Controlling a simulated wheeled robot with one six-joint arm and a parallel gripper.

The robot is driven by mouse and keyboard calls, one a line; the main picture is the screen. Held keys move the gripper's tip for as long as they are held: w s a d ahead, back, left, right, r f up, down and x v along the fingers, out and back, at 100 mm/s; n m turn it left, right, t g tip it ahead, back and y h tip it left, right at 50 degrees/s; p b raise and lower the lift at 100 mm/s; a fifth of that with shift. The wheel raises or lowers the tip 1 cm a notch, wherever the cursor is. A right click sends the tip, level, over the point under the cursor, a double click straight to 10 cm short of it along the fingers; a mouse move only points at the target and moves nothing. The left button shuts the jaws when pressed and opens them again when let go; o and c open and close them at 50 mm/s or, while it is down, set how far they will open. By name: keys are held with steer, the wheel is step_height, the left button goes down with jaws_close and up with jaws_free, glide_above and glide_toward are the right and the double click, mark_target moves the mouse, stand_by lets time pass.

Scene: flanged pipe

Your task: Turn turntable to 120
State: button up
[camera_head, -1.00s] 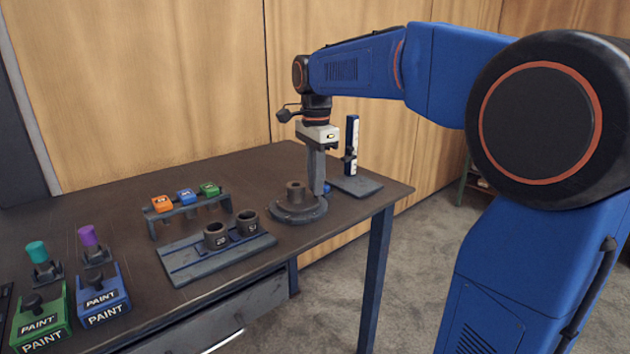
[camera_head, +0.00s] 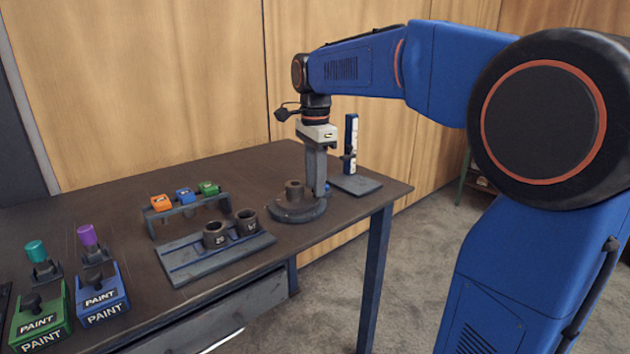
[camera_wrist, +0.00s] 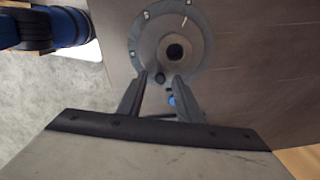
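The turntable (camera_head: 287,214) is a round grey disc near the right end of the table, with a flanged pipe (camera_head: 294,187) standing at its centre. The wrist view looks down on the disc (camera_wrist: 200,58), with the pipe's dark bore in the middle and pale marks near the rim. My gripper (camera_head: 315,194) points straight down at the disc's right edge. In the wrist view my gripper (camera_wrist: 160,77) has its two fingers apart, with a small dark knob (camera_wrist: 160,78) at the rim between the tips. Contact cannot be told. I cannot read any angle number.
A blue spot (camera_wrist: 171,101) shows between the fingers. A gauge stand (camera_head: 351,150) is right behind my gripper. A tray with two dark cups (camera_head: 216,235), a block rack (camera_head: 186,206) and paint boxes (camera_head: 101,299) stand left. The table's edge is close on the right.

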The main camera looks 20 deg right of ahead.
step_height(320, 180, up, 17)
steer(key=shift+r, duration=0.2)
stand_by(0.6)
stand_by(0.4)
steer(key=s+f+n+t, duration=0.2)
steer(key=s+f+n, duration=0.6)
steer(key=s+f, duration=0.5)
steer(key=s+d+f+n+t, duration=0.1)
steer(key=s+f+n+t, duration=0.1)
steer(key=s+f+n, duration=0.7)
steer(key=s+f, duration=0.5)
steer(key=f, duration=0.5)
steer(key=shift+s+f+t, duration=0.25)
steer(key=shift+f+t, duration=0.15)
